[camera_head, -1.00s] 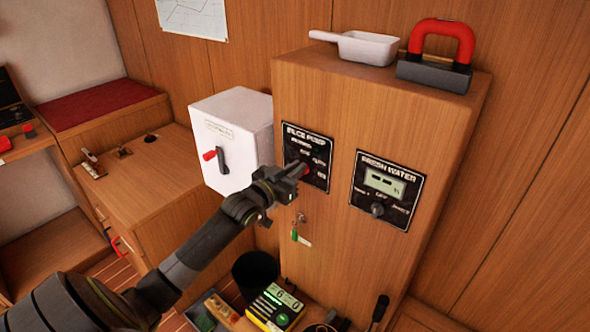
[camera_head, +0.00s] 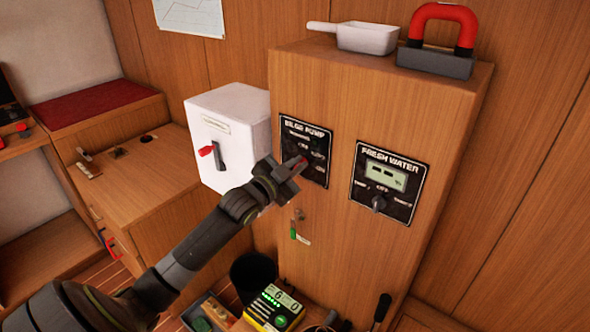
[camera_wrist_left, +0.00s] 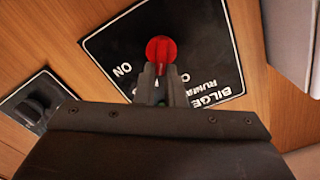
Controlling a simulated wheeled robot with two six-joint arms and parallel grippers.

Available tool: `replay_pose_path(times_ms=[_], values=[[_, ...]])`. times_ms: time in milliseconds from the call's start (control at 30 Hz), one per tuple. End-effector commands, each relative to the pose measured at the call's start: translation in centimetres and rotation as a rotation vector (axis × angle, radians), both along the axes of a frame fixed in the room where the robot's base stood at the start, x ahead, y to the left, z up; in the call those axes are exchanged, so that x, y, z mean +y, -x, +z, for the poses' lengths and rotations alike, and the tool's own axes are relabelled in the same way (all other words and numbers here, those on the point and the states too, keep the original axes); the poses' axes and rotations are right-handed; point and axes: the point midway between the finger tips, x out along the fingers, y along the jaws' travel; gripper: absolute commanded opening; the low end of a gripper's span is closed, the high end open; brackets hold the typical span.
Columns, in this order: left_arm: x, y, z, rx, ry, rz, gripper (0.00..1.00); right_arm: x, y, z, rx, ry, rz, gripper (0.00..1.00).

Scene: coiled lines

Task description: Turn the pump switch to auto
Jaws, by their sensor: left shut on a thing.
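The bilge pump panel (camera_head: 318,177) is a black plate on the front of the wooden cabinet, with a switch and position labels too blurred to read fully. Its red switch knob (camera_head: 302,163) is mostly hidden by my gripper in the head view. In the left wrist view the panel (camera_wrist_left: 205,45) appears turned over, with the round red knob (camera_wrist_left: 161,50) and the word ON beside it. My left gripper (camera_head: 293,169) is shut on the knob, its fingers (camera_wrist_left: 157,82) close together at its near side. Which label the knob points to I cannot tell. My right gripper is not in view.
The fresh water panel (camera_head: 389,184) with a dark knob is to the right. A key with a green tag (camera_head: 293,231) hangs just below my gripper. A white box (camera_head: 228,137) with a red-handled lever stands left. A yellow meter (camera_head: 272,308) sits low.

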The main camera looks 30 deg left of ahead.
Motion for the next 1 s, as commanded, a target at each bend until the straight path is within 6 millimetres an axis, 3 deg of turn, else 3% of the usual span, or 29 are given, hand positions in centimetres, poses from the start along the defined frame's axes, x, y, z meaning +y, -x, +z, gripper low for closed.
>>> replay_pose_path(times_ms=[400, 933, 967, 1000], values=[[-0.25, 0.04, -0.33, -0.013, -0.185, 0.000, 0.00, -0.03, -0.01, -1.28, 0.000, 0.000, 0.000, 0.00], [-0.28, 0.04, -0.30, -0.014, -0.206, 0.000, 0.00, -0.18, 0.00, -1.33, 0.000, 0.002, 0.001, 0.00], [-0.28, 0.04, -0.30, -0.014, -0.206, 0.000, 0.13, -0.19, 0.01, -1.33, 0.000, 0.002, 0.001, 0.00], [-0.27, 0.04, -0.30, -0.015, -0.205, 0.000, 0.18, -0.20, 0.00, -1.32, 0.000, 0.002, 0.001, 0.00]])
